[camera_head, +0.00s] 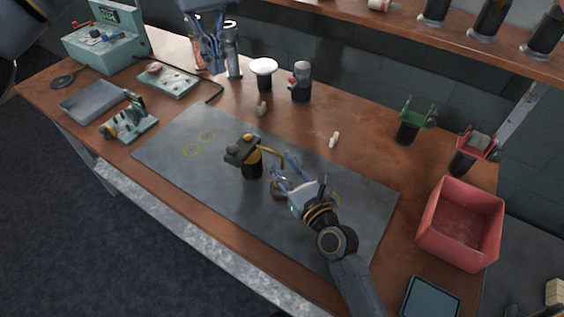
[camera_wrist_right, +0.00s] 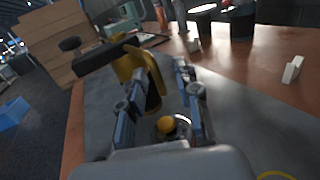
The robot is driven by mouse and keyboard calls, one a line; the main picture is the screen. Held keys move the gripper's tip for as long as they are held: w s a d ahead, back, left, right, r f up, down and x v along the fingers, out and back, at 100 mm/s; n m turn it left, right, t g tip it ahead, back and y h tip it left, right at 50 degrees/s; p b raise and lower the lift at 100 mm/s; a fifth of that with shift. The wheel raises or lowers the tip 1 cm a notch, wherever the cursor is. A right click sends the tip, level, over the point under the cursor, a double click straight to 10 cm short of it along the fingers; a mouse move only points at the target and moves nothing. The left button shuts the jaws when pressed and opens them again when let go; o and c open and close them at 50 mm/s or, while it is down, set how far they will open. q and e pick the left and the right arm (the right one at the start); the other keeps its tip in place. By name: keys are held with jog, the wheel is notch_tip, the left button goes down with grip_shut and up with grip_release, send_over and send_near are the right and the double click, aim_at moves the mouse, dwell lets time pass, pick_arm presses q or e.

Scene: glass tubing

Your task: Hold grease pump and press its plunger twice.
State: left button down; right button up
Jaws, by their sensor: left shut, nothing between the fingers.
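The grease pump (camera_head: 250,168), black and yellow with a spout pointing right, stands upright on the grey mat (camera_head: 180,165). In the right wrist view the pump (camera_wrist_right: 148,72) shows just beyond the fingers, its yellow body and spout between them and its dark head to the left. My right gripper (camera_head: 281,168) is open beside the pump, on its right; I cannot tell whether a finger touches it. My left gripper (camera_head: 213,66) is shut and empty at the back of the bench, away from the pump.
A small round jar with a yellow top (camera_wrist_right: 172,127) sits below my right fingers. A red bin (camera_head: 460,225) stands at right. A white-topped container (camera_head: 263,72) and a dark grey bottle (camera_head: 300,82) stand behind the mat. The mat's left part is clear.

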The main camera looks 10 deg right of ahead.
jog(key=v, duration=1.1)
jog(key=shift+s, duration=0.25)
jog(key=shift+a+f, duration=0.1)
